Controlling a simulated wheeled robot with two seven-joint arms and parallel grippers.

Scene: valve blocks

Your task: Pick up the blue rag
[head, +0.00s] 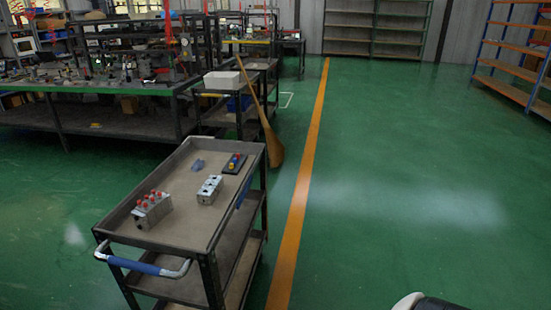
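A small crumpled blue-grey piece (197,165) lies on the top tray of the near cart (190,237), toward its far left side. It looks like the blue rag, but it is too small to be sure. A blue strip (243,190) also shows along the cart's right rim; I cannot tell whether it is cloth or part of the cart. On the same tray are a valve block with red caps (151,208) and a silver valve block (209,190). Neither of my grippers shows in the head view.
A black piece with yellow and red parts (235,163) lies at the tray's far right. The cart has a blue-gripped handle (140,266). A broom (270,140) and a workbench (90,90) stand behind.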

